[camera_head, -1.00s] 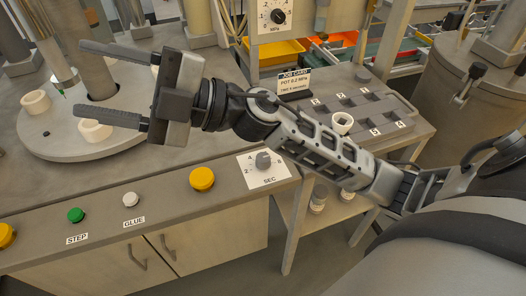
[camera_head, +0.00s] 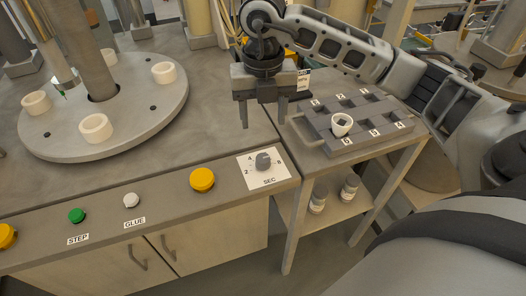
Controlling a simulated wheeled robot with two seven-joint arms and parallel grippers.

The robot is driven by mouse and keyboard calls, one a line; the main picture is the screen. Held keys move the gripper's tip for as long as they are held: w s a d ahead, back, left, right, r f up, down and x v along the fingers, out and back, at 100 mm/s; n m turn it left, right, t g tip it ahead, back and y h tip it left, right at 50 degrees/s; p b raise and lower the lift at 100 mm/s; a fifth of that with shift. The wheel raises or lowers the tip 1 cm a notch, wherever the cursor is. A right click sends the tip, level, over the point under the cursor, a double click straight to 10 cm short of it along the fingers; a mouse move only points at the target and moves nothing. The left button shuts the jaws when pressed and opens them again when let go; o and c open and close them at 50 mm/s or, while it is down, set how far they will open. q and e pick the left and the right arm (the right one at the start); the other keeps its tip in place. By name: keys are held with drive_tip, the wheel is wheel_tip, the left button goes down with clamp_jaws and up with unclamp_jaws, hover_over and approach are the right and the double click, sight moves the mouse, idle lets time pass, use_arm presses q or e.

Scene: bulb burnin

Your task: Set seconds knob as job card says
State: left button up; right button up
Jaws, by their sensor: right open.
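The seconds knob (camera_head: 263,161) is a small grey knob on a white dial plate (camera_head: 258,180) marked SEC, on the bench front at the right corner. Where its pointer aims is too small to tell. My right gripper (camera_head: 262,123) hangs with its fingers down, open and empty, above the bench behind the knob and apart from it. The job card (camera_head: 304,80) is mostly hidden behind the right gripper, and its text cannot be read now. My left gripper is not in view.
A yellow button (camera_head: 202,179) sits just left of the dial, with white (camera_head: 131,199) and green (camera_head: 76,215) buttons further left. A round turntable (camera_head: 140,128) with white rings stands at left. A slotted tray (camera_head: 362,137) holding a white cup (camera_head: 342,124) is at right.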

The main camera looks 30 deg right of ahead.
sight(263, 158)
wheel_tip(263, 158, down, 12)
drive_tip(key=shift+r+p, duration=0.1)
drive_tip(key=shift+p, duration=0.45)
drive_tip(key=shift+c, duration=0.4)
drive_tip(key=c, duration=0.9)
